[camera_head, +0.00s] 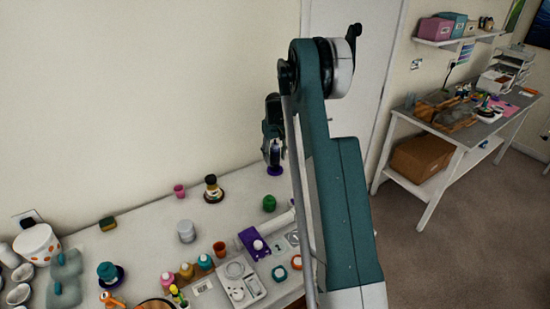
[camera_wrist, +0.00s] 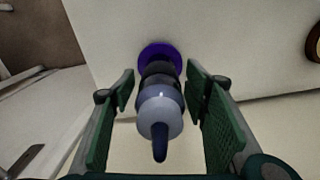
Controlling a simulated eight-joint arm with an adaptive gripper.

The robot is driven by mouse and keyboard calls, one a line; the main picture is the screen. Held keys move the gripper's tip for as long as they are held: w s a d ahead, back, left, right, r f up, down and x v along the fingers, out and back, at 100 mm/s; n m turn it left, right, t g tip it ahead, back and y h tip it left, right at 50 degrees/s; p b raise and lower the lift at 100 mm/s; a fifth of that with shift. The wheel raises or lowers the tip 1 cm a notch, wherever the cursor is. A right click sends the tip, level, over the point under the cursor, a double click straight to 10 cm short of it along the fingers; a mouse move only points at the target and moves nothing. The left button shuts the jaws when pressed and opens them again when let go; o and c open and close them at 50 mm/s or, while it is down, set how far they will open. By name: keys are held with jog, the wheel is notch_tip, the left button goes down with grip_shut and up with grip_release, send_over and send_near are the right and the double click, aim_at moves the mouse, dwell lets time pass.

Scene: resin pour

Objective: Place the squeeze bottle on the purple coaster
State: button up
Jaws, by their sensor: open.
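The squeeze bottle (camera_wrist: 160,107) has a pale blue-grey body, a dark band and a dark pointed nozzle. In the wrist view it is upright over the round purple coaster (camera_wrist: 160,54) and looks to rest on it; the contact is partly hidden by the bottle itself. My gripper (camera_wrist: 159,80) is open, with one green finger pad on each side of the bottle and a visible gap at both sides. In the head view the bottle (camera_head: 276,152) and the coaster (camera_head: 275,171) show at the table's back edge, partly behind my gripper (camera_head: 272,138).
A green jar (camera_head: 269,203) and a purple block (camera_head: 252,243) are nearer. Several small pots crowd the front. The wall is close behind.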

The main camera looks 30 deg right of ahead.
jog(key=shift+r, duration=0.1)
notch_tip(320, 180, up, 12)
dwell(0.6)
dwell(0.4)
jog(key=shift+r, duration=0.1)
